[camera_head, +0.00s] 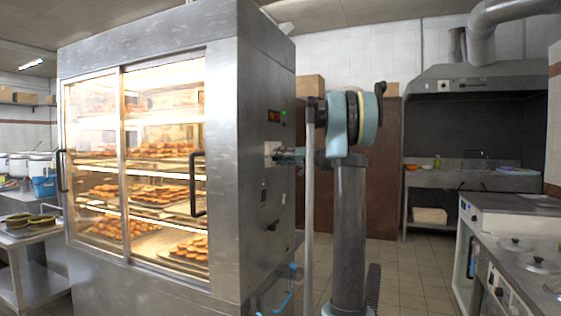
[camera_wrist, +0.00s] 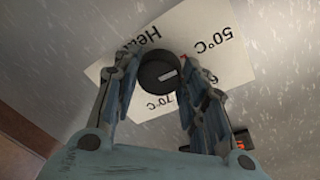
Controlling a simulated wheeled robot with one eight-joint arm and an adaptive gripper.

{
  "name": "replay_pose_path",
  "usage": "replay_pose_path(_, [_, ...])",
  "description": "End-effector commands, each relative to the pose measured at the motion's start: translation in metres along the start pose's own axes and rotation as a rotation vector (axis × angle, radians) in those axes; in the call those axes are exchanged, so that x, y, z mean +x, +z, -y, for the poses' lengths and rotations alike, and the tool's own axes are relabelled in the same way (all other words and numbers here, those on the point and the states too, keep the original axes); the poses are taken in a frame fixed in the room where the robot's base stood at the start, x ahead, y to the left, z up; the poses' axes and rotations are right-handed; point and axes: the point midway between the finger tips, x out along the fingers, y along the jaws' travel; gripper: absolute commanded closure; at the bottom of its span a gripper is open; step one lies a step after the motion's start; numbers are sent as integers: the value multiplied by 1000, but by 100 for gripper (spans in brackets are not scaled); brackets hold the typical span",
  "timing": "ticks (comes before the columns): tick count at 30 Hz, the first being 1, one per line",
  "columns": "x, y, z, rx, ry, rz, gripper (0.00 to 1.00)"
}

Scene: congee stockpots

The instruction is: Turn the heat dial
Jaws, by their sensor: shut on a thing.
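The heat dial (camera_wrist: 160,74) is a round black knob with a pale mark, seen in the wrist view on a white label (camera_wrist: 215,40) that reads "Heat", "50°C" and "70°C" upside down. The label is on the side panel of a steel heated display cabinet (camera_head: 265,215). My gripper (camera_wrist: 160,84) is shut on the dial, with one finger on each side of it. In the head view my gripper (camera_head: 285,156) reaches the label on the cabinet's right side; the dial itself is hidden there.
A lit red display (camera_head: 274,116) sits above the label, with a green light beside it. Sliding glass doors (camera_head: 150,160) with trays of pastries face front. A steel counter with pots (camera_head: 525,255) stands at the right. Tiled floor (camera_head: 395,265) is clear between.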

Motion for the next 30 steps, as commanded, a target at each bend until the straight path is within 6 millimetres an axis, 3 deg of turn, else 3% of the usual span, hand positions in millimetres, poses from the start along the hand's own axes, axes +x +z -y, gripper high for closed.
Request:
replay_pose_path(8, [0,0,-1,146,17,14,84])
replay_pose_path(30, [-1,-3,0,796,78,73,84])
